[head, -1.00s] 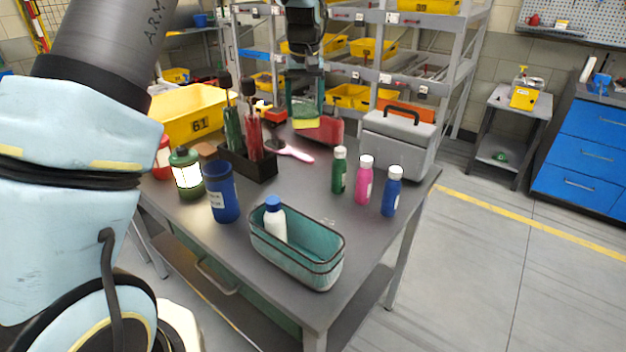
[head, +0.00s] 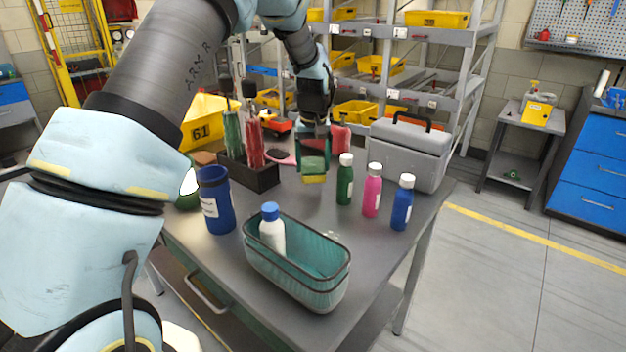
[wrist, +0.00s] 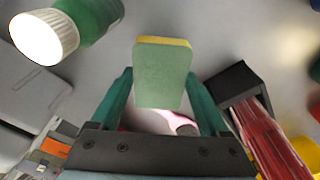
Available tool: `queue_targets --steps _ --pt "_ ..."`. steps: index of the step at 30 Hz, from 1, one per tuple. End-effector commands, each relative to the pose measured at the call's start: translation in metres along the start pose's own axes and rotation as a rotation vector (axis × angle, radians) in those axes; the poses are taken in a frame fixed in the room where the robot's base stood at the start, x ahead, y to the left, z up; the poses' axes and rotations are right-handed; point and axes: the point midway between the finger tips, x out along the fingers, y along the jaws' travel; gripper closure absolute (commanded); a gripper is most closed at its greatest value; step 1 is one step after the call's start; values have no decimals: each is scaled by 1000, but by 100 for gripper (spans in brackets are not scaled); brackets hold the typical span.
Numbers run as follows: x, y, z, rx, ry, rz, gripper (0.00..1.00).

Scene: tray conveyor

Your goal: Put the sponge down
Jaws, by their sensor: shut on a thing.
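The sponge (head: 314,172), green with a yellow layer, is between the fingers of my gripper (head: 315,160) in the head view. It also shows in the wrist view (wrist: 162,75), upright between the two green fingers of my gripper (wrist: 162,92). The gripper is shut on it. The sponge is near the middle of the grey table (head: 290,205), left of the green bottle (head: 345,180). I cannot tell for sure whether its lower edge touches the tabletop.
A teal basket (head: 297,270) with a white bottle (head: 271,232) stands at the front. Pink (head: 372,190) and blue (head: 402,203) bottles stand to the right, before a grey toolbox (head: 412,150). A dark holder (head: 252,178) and a blue cup (head: 216,200) stand left. Free tabletop lies between.

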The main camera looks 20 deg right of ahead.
Motion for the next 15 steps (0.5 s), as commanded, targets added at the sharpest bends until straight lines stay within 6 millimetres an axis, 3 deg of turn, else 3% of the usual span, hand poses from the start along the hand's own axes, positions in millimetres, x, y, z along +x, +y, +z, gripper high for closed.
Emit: queue_targets --steps 15 --pt "50 0 6 -1 1 1 73"
